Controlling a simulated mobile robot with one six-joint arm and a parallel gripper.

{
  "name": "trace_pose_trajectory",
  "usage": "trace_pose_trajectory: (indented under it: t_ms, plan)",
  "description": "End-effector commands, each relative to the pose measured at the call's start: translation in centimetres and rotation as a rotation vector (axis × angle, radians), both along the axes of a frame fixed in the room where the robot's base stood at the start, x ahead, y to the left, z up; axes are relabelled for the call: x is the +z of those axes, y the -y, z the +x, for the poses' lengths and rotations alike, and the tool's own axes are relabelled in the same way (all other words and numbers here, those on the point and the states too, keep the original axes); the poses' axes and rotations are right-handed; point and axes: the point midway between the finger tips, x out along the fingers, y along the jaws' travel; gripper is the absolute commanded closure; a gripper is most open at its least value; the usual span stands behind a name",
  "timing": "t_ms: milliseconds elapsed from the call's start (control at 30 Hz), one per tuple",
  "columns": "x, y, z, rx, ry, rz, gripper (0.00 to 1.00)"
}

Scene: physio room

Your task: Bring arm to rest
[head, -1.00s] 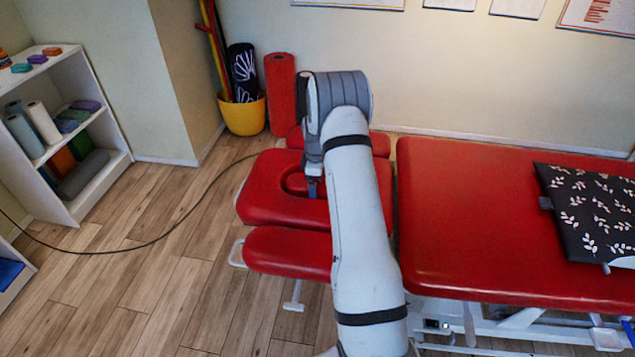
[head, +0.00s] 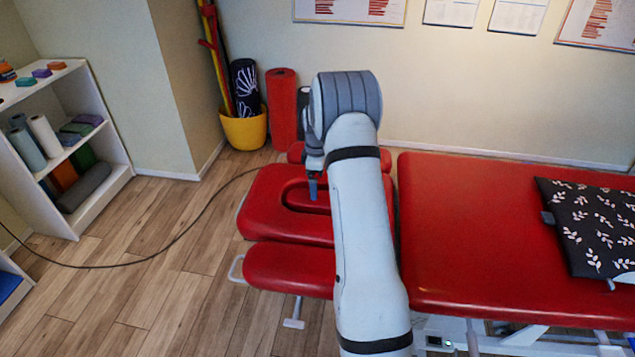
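My arm reaches up and away from the bottom middle of the head view, over the head end of a red treatment table (head: 480,230). My gripper (head: 312,190) points down above the face opening of the red headrest (head: 268,205). Only a small part of it shows beside the wrist, and its fingers are too small to read as open or shut. I cannot tell whether it touches the headrest. I see nothing hanging from it.
A black leaf-patterned cushion (head: 590,225) lies on the table at right. A white shelf (head: 100,190) with rolls and blocks stands at left. A yellow bucket (head: 245,130) and a red roll (head: 281,108) stand by the wall. A cable (head: 150,262) crosses the open wooden floor.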

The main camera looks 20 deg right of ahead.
Motion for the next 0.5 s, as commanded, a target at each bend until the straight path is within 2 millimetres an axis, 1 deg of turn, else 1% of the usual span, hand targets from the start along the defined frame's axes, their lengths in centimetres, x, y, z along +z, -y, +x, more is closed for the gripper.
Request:
trace_pose_trajectory:
  t_ms: [333,367,433,467,500]
  plan:
    - [0.2,-0.2,0.0,-0.001,0.001,-0.001,0.0]
    - [0.4,-0.3,-0.1,-0.005,0.002,0.0,0.0]
    - [1.7,-0.8,-0.5,-0.023,0.009,-0.003,0.0]
    - [2.4,-1.2,-0.7,-0.036,0.012,-0.004,0.0]
    - [3.6,-1.8,-1.2,-0.057,0.019,-0.004,0.0]
